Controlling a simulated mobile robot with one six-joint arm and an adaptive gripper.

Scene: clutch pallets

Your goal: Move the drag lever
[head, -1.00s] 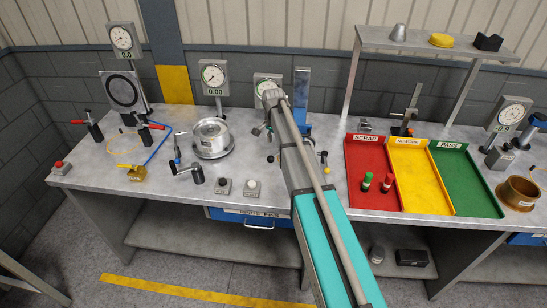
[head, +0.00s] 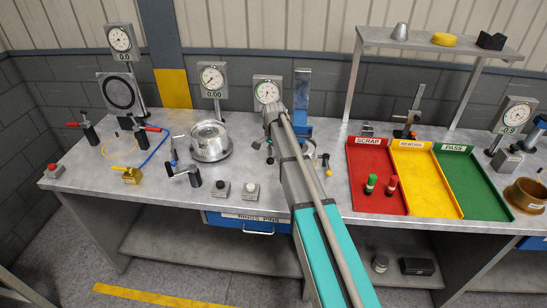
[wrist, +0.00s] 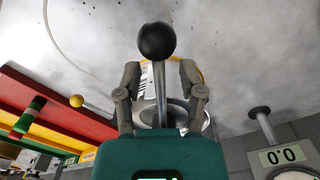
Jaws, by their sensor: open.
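A metal lever rod with a black ball knob (wrist: 157,41) stands between my fingers in the wrist view; I take it for the drag lever. My gripper (wrist: 159,76) is open, with one finger on each side of the rod and the knob beyond the fingertips. I cannot tell whether either finger touches the rod. In the head view my arm hides most of this fixture, and its gripping end is below the middle dial gauge (head: 267,92). A yellow ball knob (wrist: 77,100) shows to the left in the wrist view.
The red scrap tray (head: 361,196), yellow tray (head: 425,185) and green tray (head: 470,180) lie right of my arm. A round metal fixture (head: 210,141) stands to the left.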

